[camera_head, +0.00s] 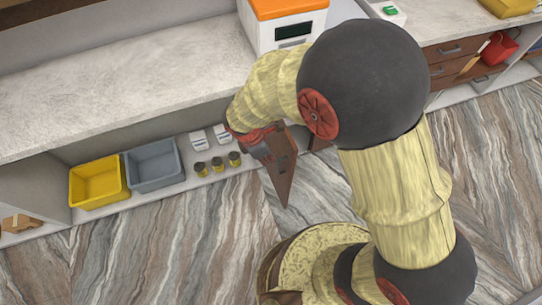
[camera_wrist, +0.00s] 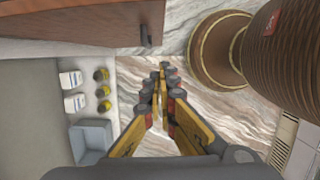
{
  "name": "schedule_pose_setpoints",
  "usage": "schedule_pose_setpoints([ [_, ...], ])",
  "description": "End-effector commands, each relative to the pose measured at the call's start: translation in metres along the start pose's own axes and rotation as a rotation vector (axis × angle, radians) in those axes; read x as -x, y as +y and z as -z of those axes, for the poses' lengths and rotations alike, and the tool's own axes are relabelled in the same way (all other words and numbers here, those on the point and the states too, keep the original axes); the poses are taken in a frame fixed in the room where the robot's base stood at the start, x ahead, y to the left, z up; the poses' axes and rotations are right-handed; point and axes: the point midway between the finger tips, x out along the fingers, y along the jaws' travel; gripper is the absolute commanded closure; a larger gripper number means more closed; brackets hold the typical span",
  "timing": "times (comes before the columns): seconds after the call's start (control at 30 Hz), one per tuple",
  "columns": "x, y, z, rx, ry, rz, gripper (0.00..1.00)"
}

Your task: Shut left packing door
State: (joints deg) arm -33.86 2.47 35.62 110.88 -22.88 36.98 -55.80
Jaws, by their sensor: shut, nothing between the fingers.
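The left packing door is a brown panel (camera_head: 283,178) that stands open, swung out from the counter front over the floor. In the wrist view the door (camera_wrist: 75,25) fills the upper left, with a dark handle (camera_wrist: 146,36) near its right end. My gripper (camera_wrist: 162,70) is shut and empty, its fingertips a little below the handle in that picture, apparently apart from the door. In the head view my gripper is beside the door, and my arm hides part of the cabinet and hinge area.
The open shelf holds a yellow tub (camera_head: 97,181), a grey tub (camera_head: 154,165), white cartons (camera_head: 199,139) and small jars (camera_head: 217,164). A white machine with an orange top (camera_head: 284,22) stands on the counter (camera_head: 130,85). The marbled floor (camera_head: 150,255) in front is clear.

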Motion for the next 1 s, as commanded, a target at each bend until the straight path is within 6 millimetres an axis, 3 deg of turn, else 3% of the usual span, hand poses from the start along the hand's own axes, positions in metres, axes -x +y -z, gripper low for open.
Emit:
schedule_pose_setpoints([
  [0.03,-0.013,-0.001,0.0,0.0,-0.002,0.004,1.0],
  [0.4,-0.086,-0.001,0.0,-0.001,-0.001,0.004,1.0],
  [0.5,-0.084,0.0,-0.018,-0.007,0.0,0.0,1.0],
  [0.7,-0.087,0.0,-0.035,-0.005,0.0,0.001,1.0],
  [1.0,-0.087,0.0,-0.039,-0.002,0.0,0.0,1.0],
])
